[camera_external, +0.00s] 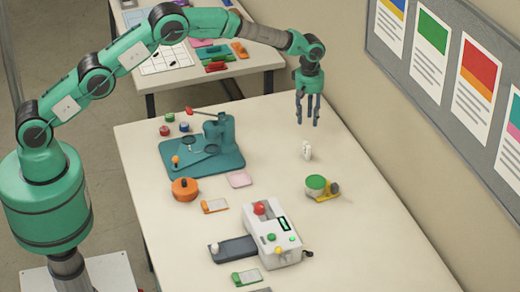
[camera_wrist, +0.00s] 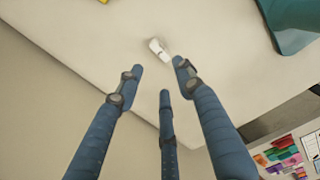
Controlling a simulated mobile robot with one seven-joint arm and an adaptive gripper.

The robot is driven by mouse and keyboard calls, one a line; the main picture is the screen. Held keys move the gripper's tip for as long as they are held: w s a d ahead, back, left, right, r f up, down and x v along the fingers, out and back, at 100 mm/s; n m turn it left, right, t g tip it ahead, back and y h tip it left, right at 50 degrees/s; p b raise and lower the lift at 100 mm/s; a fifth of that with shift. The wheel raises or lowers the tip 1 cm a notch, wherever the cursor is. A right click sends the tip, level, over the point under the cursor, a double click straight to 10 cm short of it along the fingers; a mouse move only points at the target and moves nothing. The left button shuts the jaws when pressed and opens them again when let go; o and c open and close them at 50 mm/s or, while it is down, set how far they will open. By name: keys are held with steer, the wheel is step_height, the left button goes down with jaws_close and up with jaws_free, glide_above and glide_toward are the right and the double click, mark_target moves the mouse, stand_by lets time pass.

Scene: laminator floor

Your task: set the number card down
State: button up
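A small white piece (camera_external: 307,151) stands on the table below my gripper. It looks like the number card, but no number can be read. It also shows in the wrist view (camera_wrist: 158,49), just beyond the fingertips, with table around it. My gripper (camera_external: 308,121) hangs pointing down over the far right part of the table, above the white piece and apart from it. In the wrist view my gripper (camera_wrist: 160,72) has its three blue fingers spread with nothing between them.
The cream table (camera_external: 375,225) is clear around the white piece. A green-topped item with a yellow part (camera_external: 318,187) lies nearer. A teal press (camera_external: 215,150) stands left, a white laminator-like machine (camera_external: 272,235) in front. A wall with a poster board (camera_external: 440,75) runs along the right.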

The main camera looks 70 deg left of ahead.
steer(key=s+r+m, duration=0.1)
steer(key=s+r, duration=0.3)
steer(key=r, duration=0.3)
steer(key=s+r+m+t, duration=0.1)
steer(key=s+r+m, duration=0.15)
steer(key=r, duration=0.45)
steer(key=s+r+m, duration=0.1)
steer(key=s+r, duration=0.3)
steer(key=r, duration=0.3)
steer(key=s+r+m+t, duration=0.2)
steer(key=s+r+m, duration=0.2)
steer(key=s+r, duration=1)
steer(key=s+r+m+t, duration=0.1)
steer(key=s+r+m, duration=0.1)
steer(key=s, duration=0.9)
steer(key=s+r+m, duration=0.2)
steer(key=s+r, duration=0.1)
steer(key=s, duration=0.7)
steer(key=s+f+m, duration=0.2)
steer(key=s+f, duration=0.1)
steer(key=s, duration=0.7)
steer(key=s+f+m+t, duration=0.1)
steer(key=s+f+m, duration=0.2)
steer(key=s, duration=0.8)
steer(key=shift+s+t, duration=0.3)
steer(key=shift+f, duration=0.15)
